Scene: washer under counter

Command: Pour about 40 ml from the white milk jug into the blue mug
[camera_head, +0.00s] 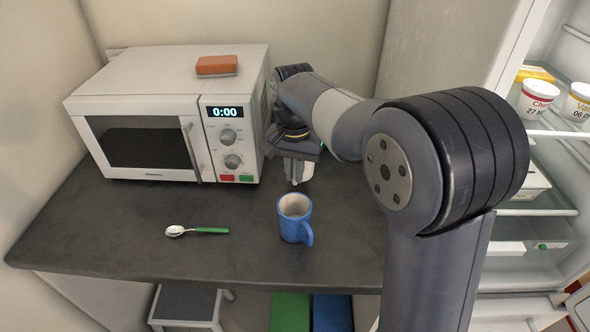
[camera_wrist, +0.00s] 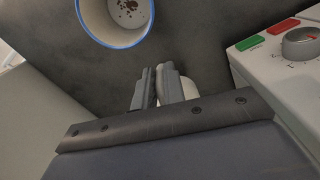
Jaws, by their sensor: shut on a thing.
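The blue mug (camera_head: 291,228) stands upright on the dark counter, its handle towards the front right. In the wrist view the mug (camera_wrist: 102,24) is seen from above, cut off by the top edge; its pale inside has brown specks on the bottom. My gripper (camera_head: 296,183) is just behind the mug, apart from it, pointing down. In the wrist view my gripper (camera_wrist: 158,74) has its fingers close together, shut on the white milk jug (camera_wrist: 187,90). Only a small part of the jug (camera_head: 307,171) shows behind the fingers; its spout and contents are hidden.
A white microwave (camera_head: 150,155) stands at the left, close to my gripper, with an orange block (camera_head: 217,65) on top. A spoon with a green handle (camera_head: 212,230) lies left of the mug. An open fridge (camera_head: 545,200) is at the right.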

